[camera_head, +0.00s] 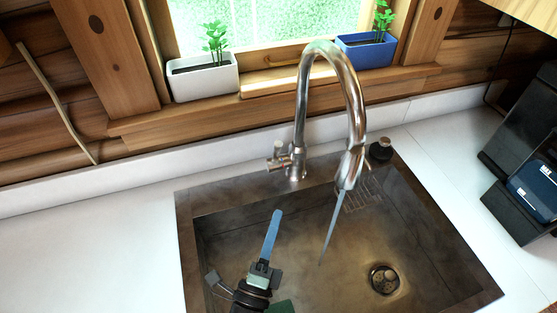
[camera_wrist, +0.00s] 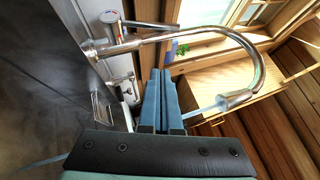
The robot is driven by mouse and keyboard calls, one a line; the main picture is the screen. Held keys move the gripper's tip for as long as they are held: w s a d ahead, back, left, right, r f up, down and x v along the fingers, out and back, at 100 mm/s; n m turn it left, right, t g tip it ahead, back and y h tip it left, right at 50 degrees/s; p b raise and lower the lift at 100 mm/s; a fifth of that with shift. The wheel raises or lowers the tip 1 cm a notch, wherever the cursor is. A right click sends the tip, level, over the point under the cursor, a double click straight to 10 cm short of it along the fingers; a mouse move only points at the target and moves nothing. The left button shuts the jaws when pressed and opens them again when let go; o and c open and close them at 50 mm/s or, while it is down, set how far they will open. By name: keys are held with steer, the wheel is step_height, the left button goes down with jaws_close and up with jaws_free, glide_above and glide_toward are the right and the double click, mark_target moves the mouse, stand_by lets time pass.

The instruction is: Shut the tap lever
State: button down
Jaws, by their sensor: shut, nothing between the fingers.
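The tap is a chrome gooseneck (camera_head: 353,95) behind the sink, and a thin stream of water (camera_head: 327,235) runs from its spout. Its small lever (camera_head: 279,152) sits on the left side of the tap base. In the wrist view the lever (camera_wrist: 150,25) is a slim bar running from a round hub with a red mark, beside the tap neck (camera_wrist: 150,40). My gripper (camera_head: 278,213) is over the left part of the sink, in front of and below the lever, apart from it. Its blue fingers (camera_wrist: 161,72) are together and empty, pointing toward the tap.
The dark metal sink (camera_head: 186,235) has a round drain (camera_head: 384,279) and a wire rack (camera_head: 362,192). White (camera_head: 202,79) and blue (camera_head: 366,53) planters stand on the windowsill. A black appliance (camera_head: 520,165) stands at right. The counter (camera_head: 110,235) left of the sink is clear.

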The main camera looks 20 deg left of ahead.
mark_target(275, 157)
steer(key=b+x, duration=0.5)
steer(key=x, duration=0.4)
steer(key=shift+a, duration=0.15)
steer(key=shift+f+b, duration=0.25)
steer(key=shift+b, duration=0.2)
steer(key=shift+w+a+r+b, duration=0.5)
steer(key=shift+w+a+b, duration=0.15)
steer(key=shift+b, duration=0.3)
steer(key=shift+w+a+r+b, duration=0.45)
steer(key=shift+w+a+b, duration=0.15)
steer(key=shift+b, duration=0.3)
